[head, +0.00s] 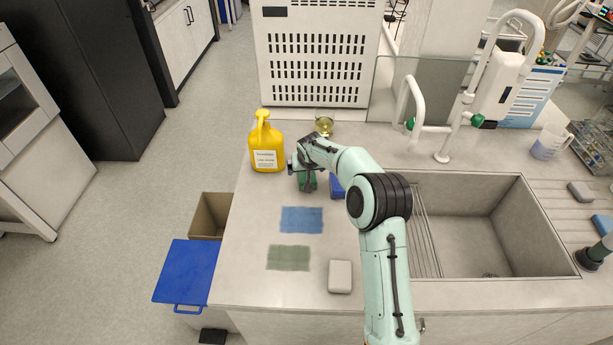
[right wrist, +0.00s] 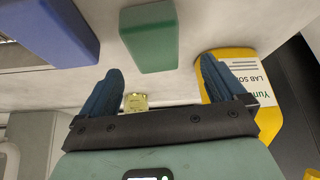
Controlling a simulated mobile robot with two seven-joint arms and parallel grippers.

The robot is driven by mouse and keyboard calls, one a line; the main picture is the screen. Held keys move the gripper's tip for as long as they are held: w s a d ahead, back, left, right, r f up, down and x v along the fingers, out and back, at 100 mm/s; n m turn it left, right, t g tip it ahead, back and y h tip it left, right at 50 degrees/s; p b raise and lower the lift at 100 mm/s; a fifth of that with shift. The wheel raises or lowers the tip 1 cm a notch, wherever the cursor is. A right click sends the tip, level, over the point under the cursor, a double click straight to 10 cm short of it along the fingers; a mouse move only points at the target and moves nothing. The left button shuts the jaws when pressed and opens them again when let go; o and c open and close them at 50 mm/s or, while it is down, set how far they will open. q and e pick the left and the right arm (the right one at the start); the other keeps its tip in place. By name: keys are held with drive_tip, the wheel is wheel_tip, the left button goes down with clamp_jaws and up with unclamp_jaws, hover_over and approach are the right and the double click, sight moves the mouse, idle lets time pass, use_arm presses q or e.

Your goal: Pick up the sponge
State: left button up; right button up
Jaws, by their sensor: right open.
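A green sponge-like block (head: 307,182) lies on the counter at the back left, partly hidden by my right gripper (head: 303,172). In the right wrist view the green block (right wrist: 149,38) sits just beyond the gap between the fingertips of the right gripper (right wrist: 160,70). That gripper is open and empty, and its fingers are apart from the block. A blue block (head: 337,187) lies right of the green one and also shows at the wrist view's upper left (right wrist: 45,30). A pale block (head: 340,276) lies near the front edge. My left gripper is not in view.
A yellow soap jug (head: 266,147) stands close left of the gripper; a small yellowish glass vessel (head: 324,125) is behind. A blue mat (head: 302,219) and a green mat (head: 289,258) lie in front. The sink (head: 470,245) is at right, with grey (head: 580,191) and blue (head: 602,223) blocks beyond.

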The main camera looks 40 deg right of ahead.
drive_tip(key=x, duration=0.1)
drive_tip(key=p+x, duration=0.1)
drive_tip(key=x, duration=0.3)
drive_tip(key=shift+s+d+f, duration=0.1)
drive_tip(key=shift+s+f, duration=0.15)
drive_tip(key=shift+f, duration=0.05)
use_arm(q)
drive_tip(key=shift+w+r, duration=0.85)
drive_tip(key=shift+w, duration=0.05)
use_arm(e)
drive_tip(key=shift+s, duration=0.1)
drive_tip(key=c, duration=1)
